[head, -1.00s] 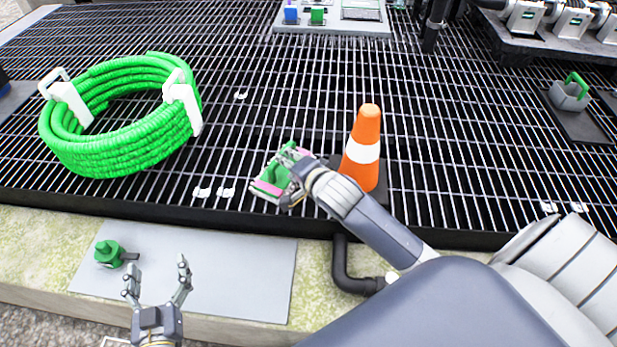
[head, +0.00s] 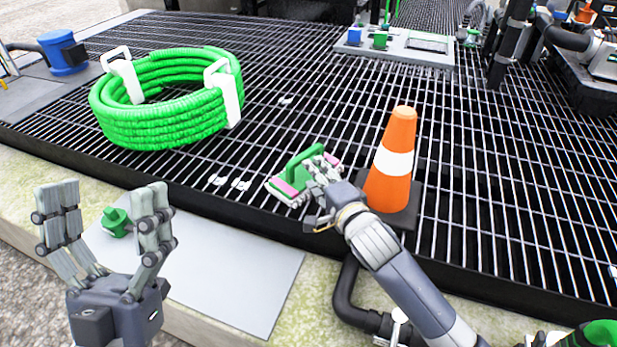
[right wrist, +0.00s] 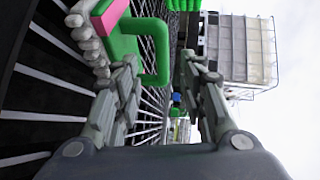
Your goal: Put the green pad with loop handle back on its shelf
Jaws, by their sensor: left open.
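The green pad with loop handle (head: 303,165) has pink along its base and is over the grating, left of the traffic cone. In the right wrist view its green loop (right wrist: 153,52) shows at upper left, close to my fingertips. My right gripper (head: 322,177) is at the pad's right side, fingers at the handle. In the right wrist view two fingers stand apart, but I cannot tell whether they hold the loop. My left gripper (head: 105,215) is open and empty at lower left. I cannot identify the pad's shelf.
An orange cone (head: 393,165) stands close behind my right wrist. A coiled green hose (head: 160,115) lies at left on the dark grating (head: 480,200). A grey plate (head: 235,275) and a small green fitting (head: 116,222) are in front. A control panel (head: 405,46) is at the back.

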